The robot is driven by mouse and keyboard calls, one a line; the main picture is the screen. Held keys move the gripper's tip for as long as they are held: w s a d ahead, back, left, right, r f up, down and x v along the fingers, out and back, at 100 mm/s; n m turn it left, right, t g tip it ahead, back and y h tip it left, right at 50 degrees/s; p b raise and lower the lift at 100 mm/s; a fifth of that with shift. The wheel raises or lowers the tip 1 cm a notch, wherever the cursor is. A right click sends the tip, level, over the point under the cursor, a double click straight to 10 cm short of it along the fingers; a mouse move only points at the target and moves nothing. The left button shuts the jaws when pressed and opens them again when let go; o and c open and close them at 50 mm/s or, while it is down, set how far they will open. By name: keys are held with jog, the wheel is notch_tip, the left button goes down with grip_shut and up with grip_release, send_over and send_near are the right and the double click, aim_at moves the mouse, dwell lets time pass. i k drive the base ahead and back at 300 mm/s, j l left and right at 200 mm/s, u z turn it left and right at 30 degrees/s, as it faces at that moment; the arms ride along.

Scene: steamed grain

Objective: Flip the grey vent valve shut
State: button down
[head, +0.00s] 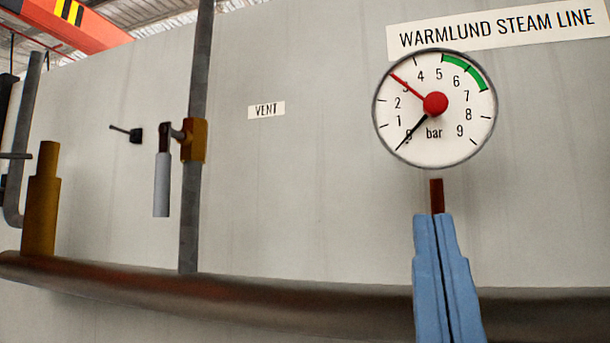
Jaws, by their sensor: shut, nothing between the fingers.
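The vent valve has a brass body (194,140) on a vertical grey pipe, left of the "VENT" label (266,110). Its grey-sleeved lever (162,185) hangs straight down beside the pipe, on its left, parallel to it. My gripper (434,216) has blue fingers pressed together, pointing up, with nothing between them. It is at the lower right, below the gauge and well to the right of the vent lever, not touching it. The fingers cover part of the gauge's brown stem (437,195).
The round gauge (436,140) has its black needle at 0 and a red needle near 3. A thick horizontal pipe (130,290) crosses below. A brass fitting (42,200) stands at far left. A dark peg (135,135) sticks out left of the lever.

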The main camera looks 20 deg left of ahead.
aim_at(161, 203)
jog(key=u, duration=1)
